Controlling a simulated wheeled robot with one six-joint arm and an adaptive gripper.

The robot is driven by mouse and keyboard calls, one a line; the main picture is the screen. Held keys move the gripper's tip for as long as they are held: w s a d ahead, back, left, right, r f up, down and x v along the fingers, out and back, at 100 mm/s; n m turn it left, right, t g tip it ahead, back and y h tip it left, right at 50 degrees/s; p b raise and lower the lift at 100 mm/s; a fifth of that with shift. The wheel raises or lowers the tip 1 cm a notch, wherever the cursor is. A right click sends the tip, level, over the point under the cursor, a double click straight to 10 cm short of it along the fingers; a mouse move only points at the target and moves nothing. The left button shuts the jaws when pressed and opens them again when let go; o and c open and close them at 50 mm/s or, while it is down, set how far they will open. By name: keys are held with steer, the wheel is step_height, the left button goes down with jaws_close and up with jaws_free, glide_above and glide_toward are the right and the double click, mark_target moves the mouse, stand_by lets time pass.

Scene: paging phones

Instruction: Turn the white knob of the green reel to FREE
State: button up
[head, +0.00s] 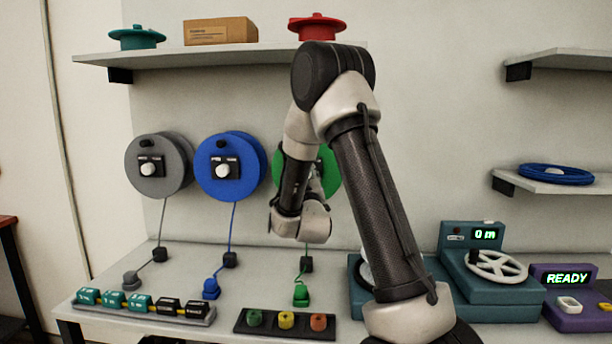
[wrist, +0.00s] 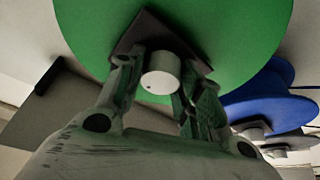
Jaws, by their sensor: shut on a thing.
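The green reel (head: 331,170) hangs on the back wall, mostly hidden behind my arm in the head view. In the wrist view its green disc (wrist: 215,30) fills the top. Its white knob (wrist: 161,76) stands out from a dark square plate (wrist: 145,30); a small dark dot shows near the knob's lower edge. My gripper (wrist: 157,74) is shut on the white knob, one finger on each side. The head view hides the knob behind my arm. No lettering on the plate is readable, so the knob's setting cannot be told.
A blue reel (head: 231,187) and a grey reel (head: 158,186) with white knobs hang to the left. Cords run down to the bench. A shelf (head: 170,57) is above.

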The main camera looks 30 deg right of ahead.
steer(key=n+y, duration=0.1)
steer(key=n, duration=0.4)
steer(key=n+g+y, duration=0.1)
steer(key=n+y, duration=0.1)
steer(key=n, duration=0.3)
steer(key=n+g+y, duration=0.1)
steer(key=n+y, duration=0.1)
steer(key=n, duration=0.3)
steer(key=shift+y, duration=0.3)
steer(key=o, duration=1)
steer(key=s, duration=0.2)
steer(key=s+a, duration=0.1)
steer(key=s, duration=0.4)
steer(key=shift+s+a, duration=0.2)
steer(key=shift+a, duration=0.1)
